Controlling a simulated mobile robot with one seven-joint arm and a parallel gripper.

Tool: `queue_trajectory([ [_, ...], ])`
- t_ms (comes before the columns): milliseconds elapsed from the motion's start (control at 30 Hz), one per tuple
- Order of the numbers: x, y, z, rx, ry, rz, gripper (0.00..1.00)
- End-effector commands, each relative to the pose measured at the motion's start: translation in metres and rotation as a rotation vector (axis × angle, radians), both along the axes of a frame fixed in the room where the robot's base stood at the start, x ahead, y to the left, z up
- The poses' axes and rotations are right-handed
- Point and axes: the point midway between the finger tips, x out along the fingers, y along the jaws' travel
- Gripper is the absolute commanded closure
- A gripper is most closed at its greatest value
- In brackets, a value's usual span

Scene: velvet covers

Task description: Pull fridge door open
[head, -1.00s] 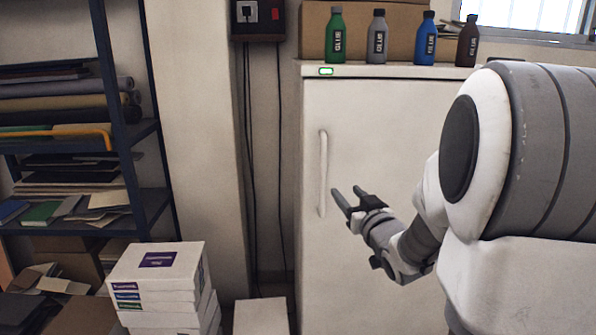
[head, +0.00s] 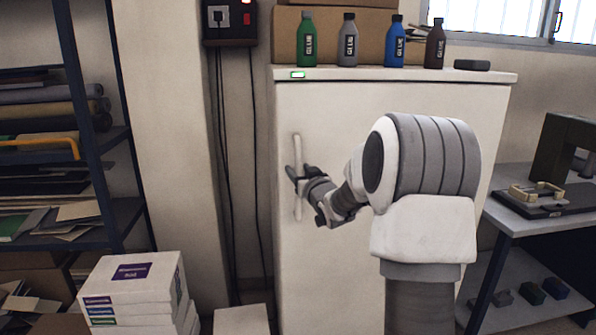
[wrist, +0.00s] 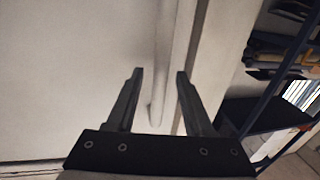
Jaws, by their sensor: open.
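The white fridge (head: 330,110) stands upright in the middle of the head view, its door shut. Its long vertical white handle (head: 298,210) is near the door's left edge. My gripper (head: 294,171) is at the middle of the handle and covers part of it. In the wrist view my gripper (wrist: 158,75) is open, and the handle (wrist: 157,110) runs between the two dark fingers as seen from the camera. The fingers are not closed on it. I cannot tell whether either finger touches it.
Several glue bottles (head: 348,40) stand on the fridge top. White boxes (head: 133,285) are stacked on the floor at left, beside a blue metal shelf (head: 85,130). Another white box (head: 242,320) sits low by the fridge's left side. A workbench (head: 510,215) stands at right.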

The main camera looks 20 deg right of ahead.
Motion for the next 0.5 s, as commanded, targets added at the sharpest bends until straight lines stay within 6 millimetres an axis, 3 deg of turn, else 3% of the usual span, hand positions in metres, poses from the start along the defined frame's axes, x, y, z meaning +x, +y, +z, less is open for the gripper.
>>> queue_trajectory([
  [133,0.0094,-0.0002,-0.0005,0.001,0.001,0.001,0.48],
  [467,0.0113,-0.0005,-0.0002,0.0,0.001,0.0,0.48],
  [500,0.0113,-0.0006,-0.0002,0.0,0.001,0.0,0.55],
])
